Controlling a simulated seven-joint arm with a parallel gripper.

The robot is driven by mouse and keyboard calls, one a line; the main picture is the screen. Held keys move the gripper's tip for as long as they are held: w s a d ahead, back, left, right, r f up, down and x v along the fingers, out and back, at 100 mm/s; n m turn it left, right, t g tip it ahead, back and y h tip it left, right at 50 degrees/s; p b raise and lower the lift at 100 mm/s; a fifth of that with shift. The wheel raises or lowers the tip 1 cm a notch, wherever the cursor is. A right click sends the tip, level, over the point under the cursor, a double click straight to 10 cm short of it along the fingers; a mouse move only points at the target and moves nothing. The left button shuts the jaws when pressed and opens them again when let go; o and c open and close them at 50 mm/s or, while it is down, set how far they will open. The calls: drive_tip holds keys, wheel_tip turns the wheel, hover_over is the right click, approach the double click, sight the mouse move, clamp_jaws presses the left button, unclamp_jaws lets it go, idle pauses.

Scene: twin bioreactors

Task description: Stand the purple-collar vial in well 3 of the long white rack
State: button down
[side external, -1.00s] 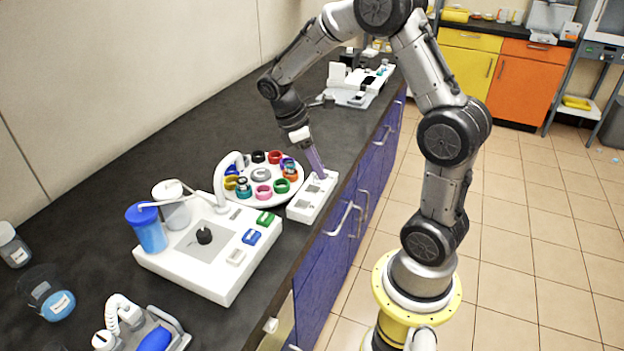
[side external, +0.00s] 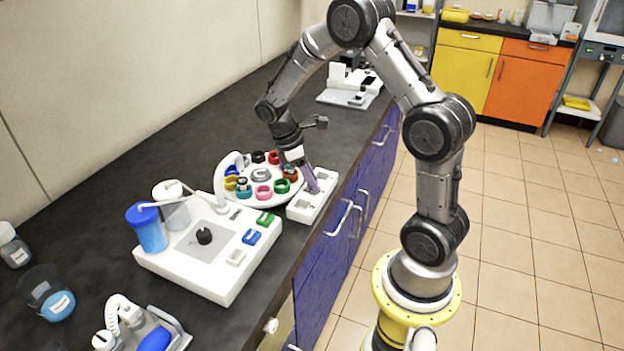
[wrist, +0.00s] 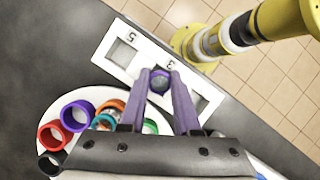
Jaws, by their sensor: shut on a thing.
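My gripper (side external: 314,190) points down over the middle of the long white rack (side external: 300,215). In the wrist view its two purple fingers (wrist: 160,84) are shut on a small round vial with a purple collar (wrist: 160,76). The vial sits by the printed 3 on the rack (wrist: 98,57) and covers the well there. The well by the printed 5 is in plain view and empty. I cannot tell whether the vial's lower end is inside the well or above it. In the side view the fingers hide the vial.
A round white carousel (side external: 232,199) with several coloured rings stands left of the rack, close to it. A white bioreactor base (side external: 180,262) with a blue vessel (side external: 148,232) is nearer the camera. The bench edge runs just right of the rack.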

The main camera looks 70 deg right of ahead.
drive_tip(key=shift+s+f, duration=0.1)
drive_tip(key=shift+f, duration=0.45)
drive_tip(key=c, duration=0.6)
unclamp_jaws()
drive_tip(key=shift+s+f, duration=0.1)
drive_tip(key=shift+r, duration=0.5)
drive_tip(key=v, duration=1.3)
drive_tip(key=shift+s+a+r+m+t+y, duration=0.35)
drive_tip(key=shift+s+a+r+m+t, duration=0.95)
drive_tip(key=shift+s+a, duration=1.35)
drive_tip(key=shift+s+a+r+m+t+y, duration=0.4)
drive_tip(key=shift+s+a+r+m+t, duration=0.35)
drive_tip(key=shift+s+a+t, duration=1.8)
drive_tip(key=shift+s+a+r+m+t+y, duration=0.35)
drive_tip(key=shift+s+a+r+m+t, duration=0.6)
drive_tip(key=shift+s+a, duration=1.8)
drive_tip(key=shift+s+d, duration=0.65)
drive_tip(key=shift+d, duration=0.05)
